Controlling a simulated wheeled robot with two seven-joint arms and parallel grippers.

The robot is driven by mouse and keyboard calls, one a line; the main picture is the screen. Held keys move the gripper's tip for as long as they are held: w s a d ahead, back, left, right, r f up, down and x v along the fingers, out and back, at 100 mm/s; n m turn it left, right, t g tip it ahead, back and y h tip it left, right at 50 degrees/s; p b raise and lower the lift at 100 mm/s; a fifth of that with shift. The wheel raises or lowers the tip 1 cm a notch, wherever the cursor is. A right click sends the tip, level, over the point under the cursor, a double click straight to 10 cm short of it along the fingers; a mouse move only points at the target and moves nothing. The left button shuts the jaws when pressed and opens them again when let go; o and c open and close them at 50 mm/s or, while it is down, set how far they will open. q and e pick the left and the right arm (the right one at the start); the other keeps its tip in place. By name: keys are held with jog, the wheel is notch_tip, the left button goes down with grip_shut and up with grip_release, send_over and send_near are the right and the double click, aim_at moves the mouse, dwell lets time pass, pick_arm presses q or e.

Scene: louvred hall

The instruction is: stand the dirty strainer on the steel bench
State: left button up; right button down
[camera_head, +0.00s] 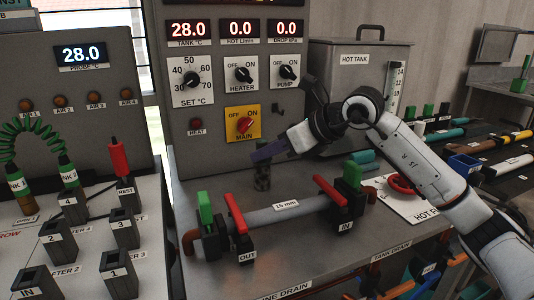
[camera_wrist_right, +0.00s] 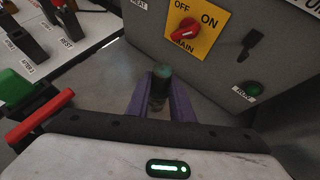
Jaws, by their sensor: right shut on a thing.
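The strainer (camera_head: 263,179) is a small dark, mottled cylinder, upright over the steel bench (camera_head: 215,188), behind the grey 15 mm pipe. My right gripper (camera_head: 264,153) comes in from the right and is shut on its upper part. In the right wrist view the strainer (camera_wrist_right: 162,74) shows a dark green end between the two purple fingers (camera_wrist_right: 161,100). I cannot tell whether its lower end touches the bench. My left gripper is in neither view.
The 15 mm pipe (camera_head: 285,212) with red levers and green clips lies in front. The control panel (camera_head: 215,140) with the yellow MAIN switch (camera_head: 243,124) stands close behind. The hot tank (camera_head: 340,85) is at back right. Numbered sockets (camera_head: 120,228) are at left.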

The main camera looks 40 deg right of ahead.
jog(key=shift+f, duration=0.1)
jog(key=c, duration=1.6)
grip_release()
jog(key=shift+o, duration=0.2)
jog(key=b+v, duration=0.2)
jog(key=v, duration=1)
jog(key=shift+r+b, duration=0.2)
jog(key=shift+b, duration=0.2)
